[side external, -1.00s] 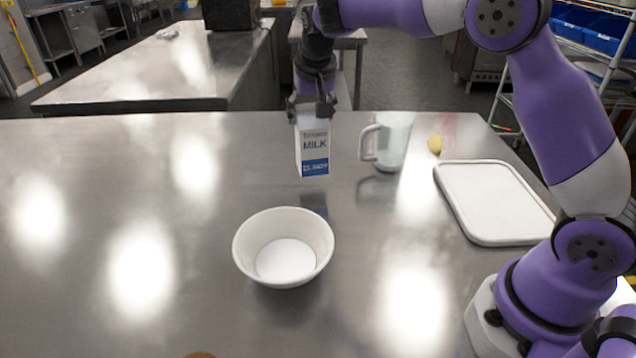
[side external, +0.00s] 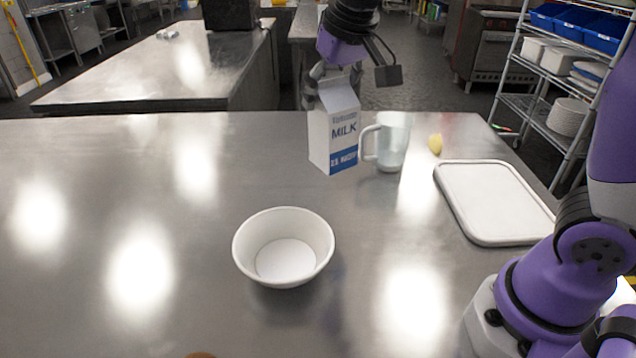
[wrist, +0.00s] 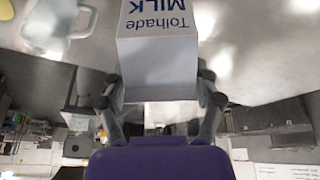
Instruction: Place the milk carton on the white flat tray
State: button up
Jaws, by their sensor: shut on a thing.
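The white and blue milk carton (side external: 334,138) is held in the air above the far part of the steel table, left of the glass mug. My gripper (side external: 335,84) is shut on its top end; the carton is roughly upright, slightly tilted. In the wrist view the carton (wrist: 158,62) sits between the two fingers of my gripper (wrist: 160,92). The white flat tray (side external: 492,200) lies empty on the right of the table, apart from the carton.
The glass mug (side external: 391,142) stands close beside the carton, and shows in the wrist view (wrist: 48,25). A yellow item (side external: 435,144) lies behind the tray. A white bowl (side external: 284,247) stands at the front middle. The left of the table is clear.

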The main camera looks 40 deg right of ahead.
jog(key=s+d+f+m+g+h, duration=0.1)
jog(key=s+d+m+g+h, duration=0.1)
jog(key=s+d+m, duration=0.6)
jog(key=s+d+f+m+g+h, duration=0.1)
jog(key=s+d+m, duration=0.3)
jog(key=d, duration=0.9)
jog(key=s+d+f+m+g, duration=0.1)
jog(key=s+d+m+g, duration=0.3)
jog(key=s+d+m, duration=0.5)
notch_tip(320, 180, down, 8)
jog(key=s+a+m+y, duration=0.1)
jog(key=a+m, duration=0.1)
jog(key=m, duration=0.1)
jog(key=shift+s+m, duration=0.25)
jog(key=shift+m, duration=0.05)
jog(key=shift+f, duration=0.2)
jog(key=o, duration=1.4)
